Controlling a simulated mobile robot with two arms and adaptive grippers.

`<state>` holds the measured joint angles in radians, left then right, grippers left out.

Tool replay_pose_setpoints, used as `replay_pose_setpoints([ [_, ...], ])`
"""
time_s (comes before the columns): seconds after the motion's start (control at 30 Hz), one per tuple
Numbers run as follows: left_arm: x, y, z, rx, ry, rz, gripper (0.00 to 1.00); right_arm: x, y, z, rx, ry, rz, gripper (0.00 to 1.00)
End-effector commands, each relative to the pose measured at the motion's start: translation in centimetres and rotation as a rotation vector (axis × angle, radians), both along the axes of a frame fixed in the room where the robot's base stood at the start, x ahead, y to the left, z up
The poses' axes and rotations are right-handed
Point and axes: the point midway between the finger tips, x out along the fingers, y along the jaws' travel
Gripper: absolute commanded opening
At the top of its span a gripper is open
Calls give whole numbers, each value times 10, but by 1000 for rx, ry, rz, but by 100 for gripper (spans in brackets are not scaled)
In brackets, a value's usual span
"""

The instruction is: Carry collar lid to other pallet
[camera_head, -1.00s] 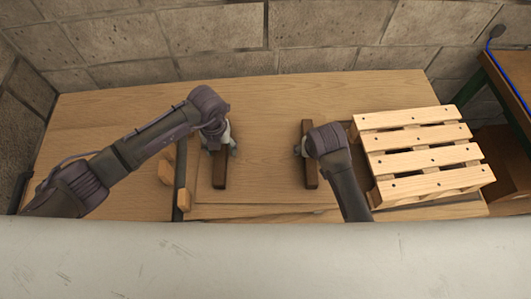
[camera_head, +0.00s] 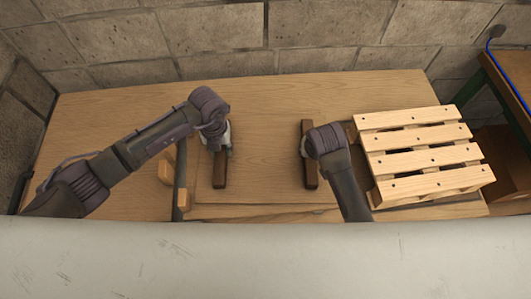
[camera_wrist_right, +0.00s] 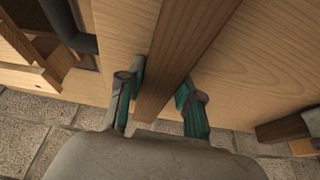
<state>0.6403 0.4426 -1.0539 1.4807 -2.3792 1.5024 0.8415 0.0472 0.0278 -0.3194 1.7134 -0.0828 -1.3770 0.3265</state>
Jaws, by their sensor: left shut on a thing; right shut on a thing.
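The collar lid (camera_head: 265,165) is a flat light-wood panel in the middle of the head view, with two dark brown bars on top. My left gripper (camera_head: 226,142) is shut on the left bar (camera_head: 219,172). My right gripper (camera_head: 304,147) is shut on the right bar (camera_head: 308,128); its own wrist hides part of this grip. In the right wrist view the green-padded fingers (camera_wrist_right: 160,96) stand on both sides of the bar (camera_wrist_right: 180,55). The other pallet (camera_head: 420,160), pale and slatted, lies to the right and looks empty.
A dark upright piece (camera_head: 180,180) with light wooden blocks (camera_head: 166,170) stands left of the lid. A block wall (camera_head: 330,40) runs behind. A green-framed table (camera_head: 505,85) with a blue cable is at the far right.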

Motion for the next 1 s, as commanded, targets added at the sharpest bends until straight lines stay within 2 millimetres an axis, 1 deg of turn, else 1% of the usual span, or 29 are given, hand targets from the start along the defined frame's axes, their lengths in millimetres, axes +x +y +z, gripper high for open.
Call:
replay_pose_setpoints([
  [0.17,1,0,2,0,-1,1,0,1,0,2,0,-2,0,0],
  [0.27,1,0,7,0,-2,1,0,1,0,7,0,-2,0,0],
  [0.37,1,0,15,0,-2,1,0,1,0,15,0,-2,0,0],
  [0.6,1,0,42,0,-1,1,0,1,0,42,0,-2,0,0],
  [0.7,1,0,50,0,-1,1,0,0,0,50,0,-1,0,0],
  [0.8,1,0,52,0,-1,1,0,0,0,52,-1,-1,0,0],
  [1.0,1,0,51,0,-1,1,0,0,0,51,-1,-1,0,0],
])
